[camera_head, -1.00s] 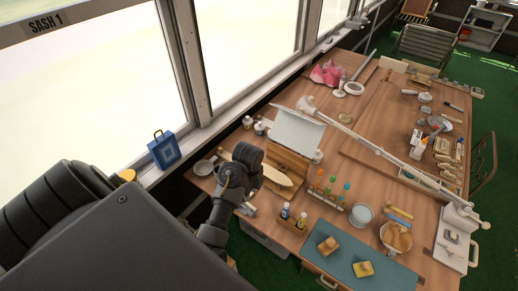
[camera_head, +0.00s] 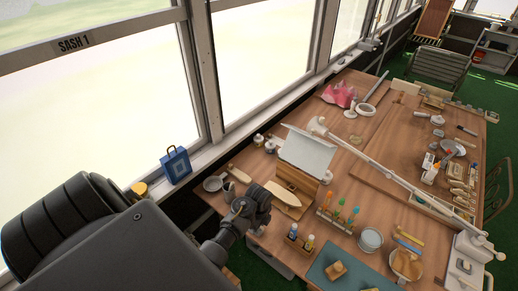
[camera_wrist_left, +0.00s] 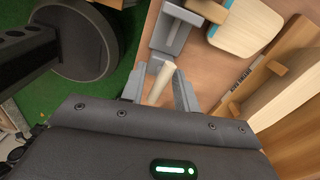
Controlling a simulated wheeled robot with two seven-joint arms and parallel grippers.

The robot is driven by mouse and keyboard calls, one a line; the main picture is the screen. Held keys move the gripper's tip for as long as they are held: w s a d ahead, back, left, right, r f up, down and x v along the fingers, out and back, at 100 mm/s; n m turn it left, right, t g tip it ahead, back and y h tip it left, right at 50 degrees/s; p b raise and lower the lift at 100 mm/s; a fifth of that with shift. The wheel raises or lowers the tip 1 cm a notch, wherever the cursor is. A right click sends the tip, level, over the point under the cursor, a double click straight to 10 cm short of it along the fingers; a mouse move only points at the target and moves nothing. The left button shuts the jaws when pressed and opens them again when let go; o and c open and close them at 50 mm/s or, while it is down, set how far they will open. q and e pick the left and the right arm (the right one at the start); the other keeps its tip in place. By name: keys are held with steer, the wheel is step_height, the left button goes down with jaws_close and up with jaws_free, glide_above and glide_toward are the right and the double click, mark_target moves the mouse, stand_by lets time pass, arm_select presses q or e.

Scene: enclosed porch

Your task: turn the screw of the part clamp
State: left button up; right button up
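The part clamp (camera_wrist_left: 172,32) is a grey metal piece at the table edge in the left wrist view. Its screw shows as a pale, light-wood bar (camera_wrist_left: 160,84) pointing toward my left gripper. My left gripper (camera_wrist_left: 158,92) has its two grey fingers apart, one on each side of the bar, with gaps showing. I cannot tell whether either finger touches it. In the head view my left gripper (camera_head: 256,208) is over the near left table edge and hides most of the clamp. My right gripper is in neither current view.
A pale wooden boat-shaped piece (camera_head: 283,194) and a box with a grey lid (camera_head: 306,152) stand close beyond my gripper. Small bottles (camera_head: 308,242) stand to its right. A blue bag (camera_head: 176,166) is on the windowsill. The table edge (camera_wrist_left: 139,52) borders green floor.

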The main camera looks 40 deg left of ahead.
arm_select(q)
jaws_close()
steer(key=shift+n, duration=0.4)
